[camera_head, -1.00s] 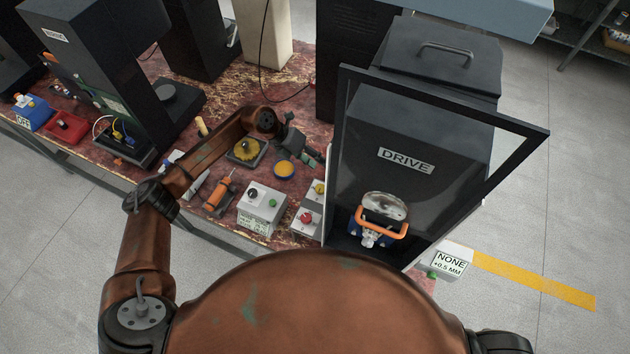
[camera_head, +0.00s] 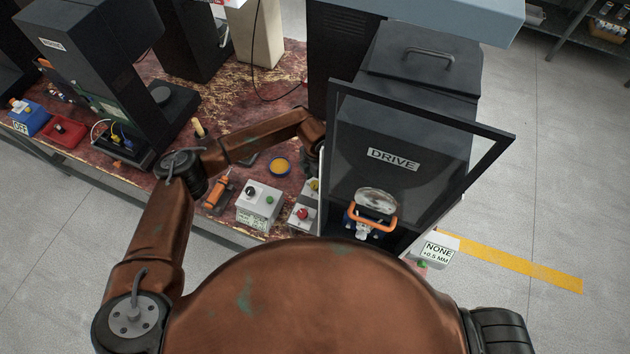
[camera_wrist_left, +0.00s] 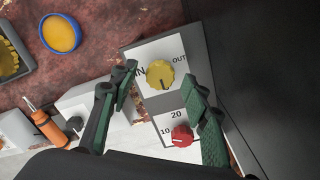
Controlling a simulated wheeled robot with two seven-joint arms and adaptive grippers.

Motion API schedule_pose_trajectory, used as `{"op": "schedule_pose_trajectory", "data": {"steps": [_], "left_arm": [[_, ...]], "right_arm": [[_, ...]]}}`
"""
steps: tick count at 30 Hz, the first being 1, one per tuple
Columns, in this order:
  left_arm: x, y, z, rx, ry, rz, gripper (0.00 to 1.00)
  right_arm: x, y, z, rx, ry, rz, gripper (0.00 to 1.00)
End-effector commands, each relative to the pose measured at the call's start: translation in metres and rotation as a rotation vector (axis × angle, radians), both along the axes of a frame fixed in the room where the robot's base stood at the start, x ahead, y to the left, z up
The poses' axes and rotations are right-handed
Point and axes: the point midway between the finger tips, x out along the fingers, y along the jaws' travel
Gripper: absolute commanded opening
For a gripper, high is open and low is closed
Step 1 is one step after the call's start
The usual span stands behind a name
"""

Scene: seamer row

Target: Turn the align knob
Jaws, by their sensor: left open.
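A yellow knob (camera_wrist_left: 160,74) sits on a white panel marked IN and OUT in the left wrist view. A red knob (camera_wrist_left: 182,135) with a 10 and 20 scale is on the panel below it. No "align" label is readable, so I cannot tell which knob bears that name. My left gripper (camera_wrist_left: 150,89) is open and empty, with its green-padded fingers on either side of the view and the yellow knob showing between and just beyond the tips. In the head view the yellow knob (camera_head: 314,185) and red knob (camera_head: 302,214) show, while the machine frame mostly hides the gripper.
The black DRIVE machine (camera_head: 400,125) with its framed guard stands close right of the knobs. An orange-handled tool (camera_head: 218,191) and a yellow-filled round dish (camera_head: 280,166) lie nearby.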

Motion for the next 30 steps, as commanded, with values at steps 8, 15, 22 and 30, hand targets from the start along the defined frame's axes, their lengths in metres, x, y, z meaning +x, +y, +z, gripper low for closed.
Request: {"op": "schedule_pose_trajectory", "data": {"steps": [8,15,22,30], "left_arm": [[-0.0002,-0.0002,-0.0072,-0.001,0.001,0.0,0.43],[-0.0002,-0.0002,-0.0069,-0.001,0.0,0.0,0.33],[-0.0001,-0.0002,-0.0067,-0.001,0.0,0.0,0.18],[-0.0001,-0.0002,-0.0065,-0.001,0.0,0.0,0.02]], "right_arm": [[0.0004,0.0012,0.0009,0.001,-0.001,0.0,0.4],[0.0008,0.0021,0.0008,0.002,-0.002,-0.001,0.4],[0.0012,0.0021,0.0009,0.002,-0.002,-0.001,0.4],[0.0016,0.0019,0.0009,0.002,-0.003,0.0,0.4]]}}
